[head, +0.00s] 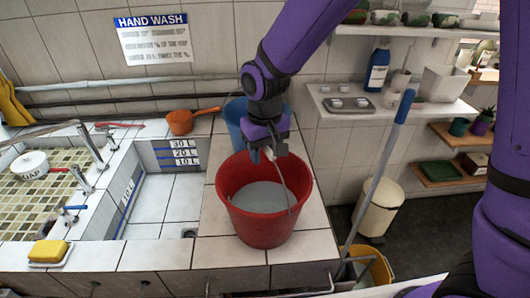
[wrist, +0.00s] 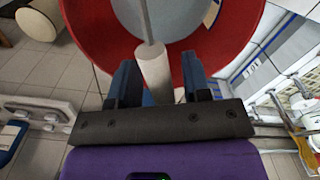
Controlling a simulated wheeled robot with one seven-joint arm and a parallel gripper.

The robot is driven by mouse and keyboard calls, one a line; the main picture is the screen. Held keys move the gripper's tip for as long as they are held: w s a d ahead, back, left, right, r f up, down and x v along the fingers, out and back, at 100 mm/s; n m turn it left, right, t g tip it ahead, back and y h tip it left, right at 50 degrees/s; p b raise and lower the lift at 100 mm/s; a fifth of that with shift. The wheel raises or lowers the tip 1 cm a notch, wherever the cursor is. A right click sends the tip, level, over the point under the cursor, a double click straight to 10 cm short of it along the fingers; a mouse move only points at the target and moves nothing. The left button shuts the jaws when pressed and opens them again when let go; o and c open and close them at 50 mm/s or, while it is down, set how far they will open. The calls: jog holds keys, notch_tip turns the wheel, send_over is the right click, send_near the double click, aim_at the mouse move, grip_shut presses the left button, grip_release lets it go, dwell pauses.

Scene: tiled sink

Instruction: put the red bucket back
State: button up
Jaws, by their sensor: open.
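The red bucket (head: 265,228) stands upright on the tiled ledge right of the basin. Its inside shows a grey surface; I cannot tell whether that is water or the bottom. Its thin handle is raised, with a pale grip (wrist: 154,72) at the top. My gripper (head: 268,152) is above the bucket's back part, pointing down. In the wrist view my gripper (wrist: 160,78) is open, its two dark blue fingers on either side of the pale grip. The grip lies between the fingers, apart from the right one; contact with the left is unclear. The red rim (wrist: 240,30) shows beyond.
A blue bucket (head: 236,122) stands just behind, partly hidden by my arm. An orange dipper (head: 182,122) lies on the back ledge. The tiled basin (head: 165,200) is left, with free floor.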

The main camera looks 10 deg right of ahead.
notch_tip(320, 180, up, 12)
jog(key=shift+f, duration=0.15)
dwell(0.3)
jog(key=s+d+r+m+t, duration=0.1)
jog(key=s+d+r, duration=0.3)
jog(key=d, duration=0.4)
jog(key=s+d+r+m+t, duration=0.1)
jog(key=s+d+r+t, duration=0.1)
jog(key=s+d+r, duration=0.45)
jog(key=s+d+f+m+t, duration=0.1)
jog(key=s+d+m+t, duration=0.1)
jog(key=s+d, duration=0.6)
jog(key=shift+d, duration=1.05)
